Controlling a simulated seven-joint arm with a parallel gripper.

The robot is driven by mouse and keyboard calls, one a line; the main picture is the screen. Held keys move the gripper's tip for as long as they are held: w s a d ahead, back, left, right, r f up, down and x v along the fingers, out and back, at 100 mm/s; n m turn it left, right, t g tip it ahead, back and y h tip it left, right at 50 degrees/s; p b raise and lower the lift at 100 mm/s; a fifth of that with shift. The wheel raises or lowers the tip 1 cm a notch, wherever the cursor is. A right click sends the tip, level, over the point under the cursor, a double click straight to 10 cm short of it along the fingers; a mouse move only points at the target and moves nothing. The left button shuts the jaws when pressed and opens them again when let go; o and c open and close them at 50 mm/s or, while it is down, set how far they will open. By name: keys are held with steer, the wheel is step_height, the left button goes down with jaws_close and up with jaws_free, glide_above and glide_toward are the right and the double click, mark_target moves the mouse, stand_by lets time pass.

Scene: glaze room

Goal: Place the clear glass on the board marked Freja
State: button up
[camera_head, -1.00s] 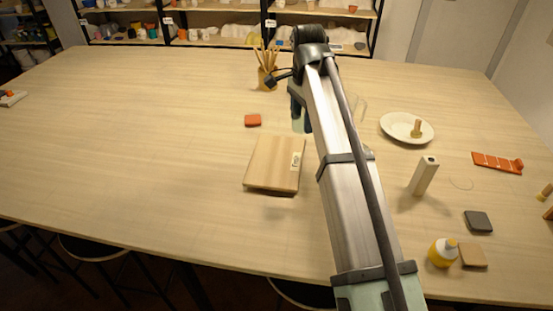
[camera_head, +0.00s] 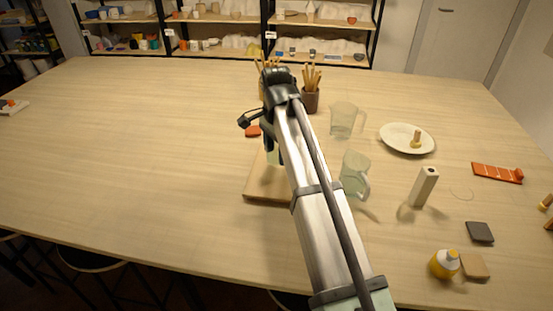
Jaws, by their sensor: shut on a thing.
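My gripper (camera_head: 270,142) hangs over the far part of the wooden board (camera_head: 262,188), largely hidden behind my own arm. It is shut on the clear glass (camera_head: 273,156), of which only a pale greenish sliver shows below the fingers. I cannot tell whether the glass touches the board or hangs just above it. The board lies flat in the middle of the table. My arm covers its right side and its label.
An orange block (camera_head: 252,131) lies behind the board.

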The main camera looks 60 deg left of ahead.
mark_target(277, 159)
steer(key=shift+f, duration=1.65)
steer(key=shift+f, duration=0.1)
steer(key=o, duration=1.2)
step_height(277, 159, up, 12)
steer(key=shift+r, duration=0.15)
